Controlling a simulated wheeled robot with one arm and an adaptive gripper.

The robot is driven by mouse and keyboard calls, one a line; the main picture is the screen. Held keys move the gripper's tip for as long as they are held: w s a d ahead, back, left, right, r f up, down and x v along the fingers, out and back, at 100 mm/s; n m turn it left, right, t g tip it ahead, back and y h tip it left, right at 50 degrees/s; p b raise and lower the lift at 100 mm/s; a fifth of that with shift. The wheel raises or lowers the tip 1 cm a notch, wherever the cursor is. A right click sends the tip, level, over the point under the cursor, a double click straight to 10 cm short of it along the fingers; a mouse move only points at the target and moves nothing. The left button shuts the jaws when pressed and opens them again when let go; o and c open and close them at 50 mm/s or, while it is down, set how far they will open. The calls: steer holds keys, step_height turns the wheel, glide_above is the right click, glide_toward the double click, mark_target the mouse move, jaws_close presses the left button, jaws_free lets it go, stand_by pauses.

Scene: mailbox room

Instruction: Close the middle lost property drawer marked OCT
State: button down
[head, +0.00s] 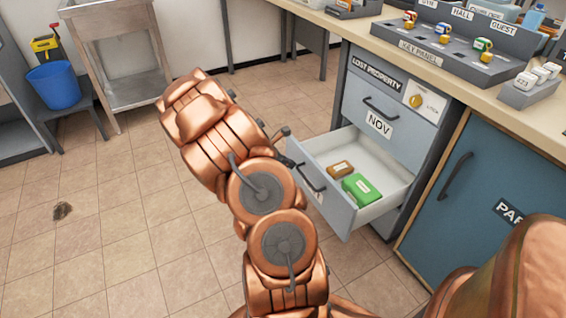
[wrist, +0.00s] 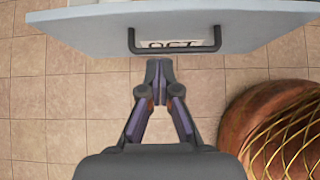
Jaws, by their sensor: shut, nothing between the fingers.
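The middle drawer (head: 389,185) of the lost property cabinet is pulled out and shows a brown box (head: 341,168) and a green box (head: 361,188) inside. In the wrist view its front panel (wrist: 95,35) carries a dark bar handle (wrist: 175,48) and a label reading OCT (wrist: 174,44), partly hidden behind the handle. My gripper (wrist: 158,64) is shut and empty, with its fingertips just below the handle in the picture. I cannot tell whether they touch the panel. In the head view my gripper is mostly hidden behind my copper arm.
The closed drawer marked NOV (head: 379,124) is above the open one. A blue cabinet door (head: 480,190) is at the right. A counter with a key panel (head: 420,45) is above.

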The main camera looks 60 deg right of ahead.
mark_target(312, 165)
steer(key=s+d+f, duration=0.1)
steer(key=s+d+f+b, duration=0.1)
steer(key=d, duration=0.1)
steer(key=s+d+f, duration=0.1)
steer(key=d, duration=0.1)
steer(key=shift+d+b, duration=0.1)
steer(key=shift+b, duration=0.2)
steer(key=shift+s+d, duration=0.25)
steer(key=shift+d, duration=0.15)
steer(key=shift+d, duration=0.1)
